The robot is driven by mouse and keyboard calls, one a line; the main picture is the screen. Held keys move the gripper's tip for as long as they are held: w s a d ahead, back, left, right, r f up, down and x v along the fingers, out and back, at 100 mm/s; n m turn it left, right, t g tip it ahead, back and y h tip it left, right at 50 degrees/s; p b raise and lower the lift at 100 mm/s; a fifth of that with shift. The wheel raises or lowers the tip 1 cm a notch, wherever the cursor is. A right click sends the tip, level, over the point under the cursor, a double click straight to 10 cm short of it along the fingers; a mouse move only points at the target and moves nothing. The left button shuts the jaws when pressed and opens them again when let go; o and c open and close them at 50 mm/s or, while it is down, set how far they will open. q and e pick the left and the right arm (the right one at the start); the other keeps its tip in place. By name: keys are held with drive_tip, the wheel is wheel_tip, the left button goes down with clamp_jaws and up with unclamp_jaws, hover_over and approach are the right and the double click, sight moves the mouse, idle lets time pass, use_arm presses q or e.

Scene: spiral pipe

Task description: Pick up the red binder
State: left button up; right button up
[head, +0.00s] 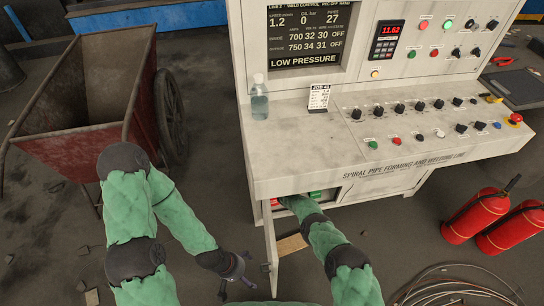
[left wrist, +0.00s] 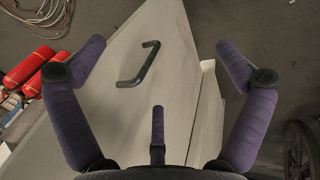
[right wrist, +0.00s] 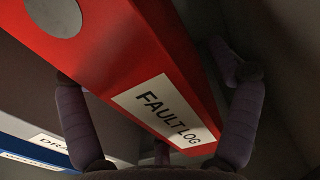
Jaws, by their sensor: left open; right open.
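The red binder (right wrist: 125,45), with a white FAULT LOG label, fills the middle of the right wrist view. My right gripper (right wrist: 145,72) is open, its fingers on either side of the binder's spine; I cannot tell whether they touch it. In the head view the right hand is hidden inside the cabinet under the console. My left gripper (head: 236,272) is open and empty beside the open cabinet door (head: 270,250). In the left wrist view the left gripper (left wrist: 162,50) faces the door panel, whose dark handle (left wrist: 140,64) lies between its fingers without being gripped.
A blue binder (right wrist: 18,126) stands left of the red one. The console (head: 300,160) overhangs the cabinet, with a bottle (head: 259,98) on it.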

drive_tip(key=shift+w+a+b, duration=0.2)
drive_tip(key=shift+w+b, duration=0.4)
drive_tip(key=shift+w, duration=0.35)
drive_tip(key=c, duration=1.6)
drive_tip(key=shift+r, duration=0.2)
